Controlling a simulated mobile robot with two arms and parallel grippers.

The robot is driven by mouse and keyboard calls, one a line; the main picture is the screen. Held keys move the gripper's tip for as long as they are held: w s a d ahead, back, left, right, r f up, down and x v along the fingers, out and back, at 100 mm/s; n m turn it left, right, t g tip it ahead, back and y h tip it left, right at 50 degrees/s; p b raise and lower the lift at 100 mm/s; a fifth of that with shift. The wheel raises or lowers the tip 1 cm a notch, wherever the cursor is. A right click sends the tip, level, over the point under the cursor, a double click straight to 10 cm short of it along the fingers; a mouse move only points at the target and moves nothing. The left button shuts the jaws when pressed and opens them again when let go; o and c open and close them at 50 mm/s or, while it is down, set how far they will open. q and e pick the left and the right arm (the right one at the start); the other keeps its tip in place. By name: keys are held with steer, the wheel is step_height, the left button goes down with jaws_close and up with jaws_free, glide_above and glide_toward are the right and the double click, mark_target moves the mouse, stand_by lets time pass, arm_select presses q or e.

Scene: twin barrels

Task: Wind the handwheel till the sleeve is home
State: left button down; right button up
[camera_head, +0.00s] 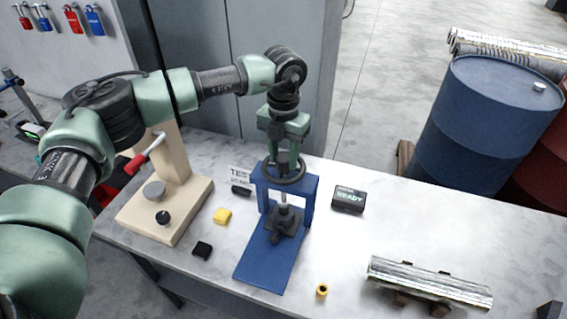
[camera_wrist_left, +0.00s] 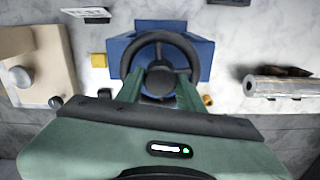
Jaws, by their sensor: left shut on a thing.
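The black handwheel (camera_head: 284,183) tops a blue press frame (camera_head: 262,262) on the bench. My left gripper (camera_head: 284,163) points down at the wheel from above and is shut on it. In the left wrist view my left gripper (camera_wrist_left: 160,88) has its fingers at the near side and hub of the handwheel (camera_wrist_left: 160,37). A bright screw runs down from the wheel to a dark fitting (camera_head: 285,220) on the blue base. I cannot make out a separate sleeve or how deep it sits. My right gripper is out of view.
A beige press with a red-handled lever (camera_head: 192,200) stands left. Yellow (camera_head: 222,215) and black (camera_head: 202,250) blocks, a yellow ring (camera_head: 322,290) and a silver roll (camera_head: 430,283) lie around.

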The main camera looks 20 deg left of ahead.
arm_select(q)
steer(key=m+b, duration=0.2)
steer(key=m, duration=0.1)
steer(key=shift+f+b, duration=0.2)
steer(key=shift+b, duration=0.15)
steer(key=m+b, duration=0.2)
steer(key=shift+m, duration=0.3)
steer(key=m+b, duration=0.2)
steer(key=shift+r+m, duration=0.1)
steer(key=shift+m, duration=0.3)
steer(key=m+b, duration=0.1)
steer(key=m, duration=0.2)
steer(key=shift+m, duration=0.3)
steer(key=m+b, duration=0.1)
steer(key=m, duration=0.2)
steer(key=shift+r+m, duration=0.1)
steer(key=shift+m, duration=0.2)
steer(key=m+b, duration=0.1)
steer(key=m, duration=0.2)
steer(key=shift+m, duration=0.3)
steer(key=m, duration=0.3)
steer(key=shift+m, duration=2.1)
